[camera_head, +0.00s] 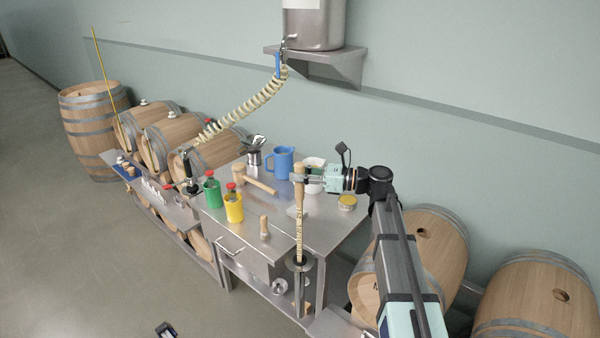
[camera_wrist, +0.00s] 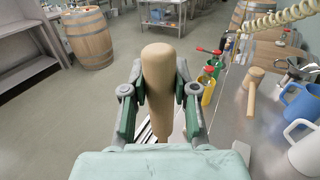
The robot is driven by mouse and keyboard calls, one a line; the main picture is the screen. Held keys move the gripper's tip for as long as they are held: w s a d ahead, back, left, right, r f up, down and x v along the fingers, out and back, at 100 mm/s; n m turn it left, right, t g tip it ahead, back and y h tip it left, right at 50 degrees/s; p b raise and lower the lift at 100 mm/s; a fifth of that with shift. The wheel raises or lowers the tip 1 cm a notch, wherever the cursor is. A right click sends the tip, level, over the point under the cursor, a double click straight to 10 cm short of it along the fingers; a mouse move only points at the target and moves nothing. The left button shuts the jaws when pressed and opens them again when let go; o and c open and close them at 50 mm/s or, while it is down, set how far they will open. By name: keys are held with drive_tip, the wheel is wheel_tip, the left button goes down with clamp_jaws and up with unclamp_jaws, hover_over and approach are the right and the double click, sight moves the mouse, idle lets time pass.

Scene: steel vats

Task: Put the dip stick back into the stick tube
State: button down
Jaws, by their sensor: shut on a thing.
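The dip stick (camera_head: 299,225) is a pale wooden rod with dark marks and a thicker rounded handle. It hangs about upright in front of the steel table. My gripper (camera_head: 298,178) is shut on its handle from the right. In the wrist view the handle (camera_wrist: 159,70) stands between the two green-and-grey fingers of my gripper (camera_wrist: 160,105). The stick tube (camera_head: 298,292) is a narrow metal tube with a dark flange at its mouth, at the table's front right. The stick's lower part meets the flange in the head view; I cannot tell how deep it sits inside.
The steel table (camera_head: 325,225) carries a mallet (camera_head: 260,180), a green can (camera_head: 212,192), a yellow can (camera_head: 233,207), a blue jug (camera_head: 283,162), a white jug (camera_head: 315,168) and a small tin (camera_head: 347,202). A coiled hose (camera_head: 240,112) hangs above. Barrels (camera_head: 430,245) lie at the right.

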drive_tip(key=shift+f, duration=0.1)
drive_tip(key=b, duration=0.3)
hover_over(300, 231)
drive_tip(key=shift+w+f, duration=0.2)
drive_tip(key=shift+f, duration=2.75)
drive_tip(key=shift+w+f, duration=0.15)
drive_tip(key=shift+f, duration=2.9)
drive_tip(key=shift+f+b, duration=1.85)
drive_tip(key=shift+f, duration=2.9)
drive_tip(key=shift+r, duration=0.1)
